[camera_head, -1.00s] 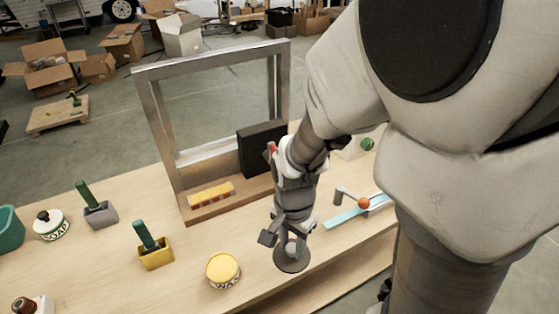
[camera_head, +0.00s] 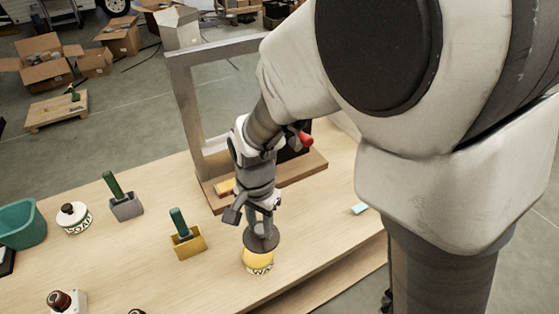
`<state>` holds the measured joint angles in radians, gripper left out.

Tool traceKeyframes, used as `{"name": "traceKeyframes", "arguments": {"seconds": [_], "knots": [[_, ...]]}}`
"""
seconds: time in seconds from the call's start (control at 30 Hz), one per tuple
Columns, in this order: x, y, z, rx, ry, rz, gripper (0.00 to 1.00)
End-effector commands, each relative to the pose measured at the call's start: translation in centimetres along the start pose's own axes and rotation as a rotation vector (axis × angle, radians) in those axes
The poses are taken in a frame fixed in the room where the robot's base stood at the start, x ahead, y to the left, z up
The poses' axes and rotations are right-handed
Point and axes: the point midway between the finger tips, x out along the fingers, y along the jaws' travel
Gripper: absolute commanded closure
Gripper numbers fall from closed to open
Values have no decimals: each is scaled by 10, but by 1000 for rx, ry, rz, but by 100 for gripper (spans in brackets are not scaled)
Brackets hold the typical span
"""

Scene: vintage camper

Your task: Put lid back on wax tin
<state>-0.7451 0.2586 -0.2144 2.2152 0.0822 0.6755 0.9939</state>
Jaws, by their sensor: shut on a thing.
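The wax tin (camera_head: 259,266) is a small round tin with a yellow top and a patterned, lettered side, standing near the front edge of the wooden table. My gripper (camera_head: 262,226) points down over it and is shut on the grey round lid (camera_head: 261,241). The lid is roughly level, over the back part of the tin in this view, and hides part of its top. I cannot tell whether the lid touches the tin.
A yellow block holder with a green-handled tool (camera_head: 187,243) stands left of the tin. Further left are a grey holder (camera_head: 125,208), a soap jar (camera_head: 74,218) and a teal bin (camera_head: 22,225). A metal frame (camera_head: 190,110) stands behind.

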Motion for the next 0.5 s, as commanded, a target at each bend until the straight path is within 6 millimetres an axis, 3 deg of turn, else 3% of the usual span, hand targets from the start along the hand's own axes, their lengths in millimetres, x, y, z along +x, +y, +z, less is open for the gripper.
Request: {"name": "traceKeyframes", "arguments": {"seconds": [0.5], "knots": [[14,-10,7,-24,-3,-2,100]]}}
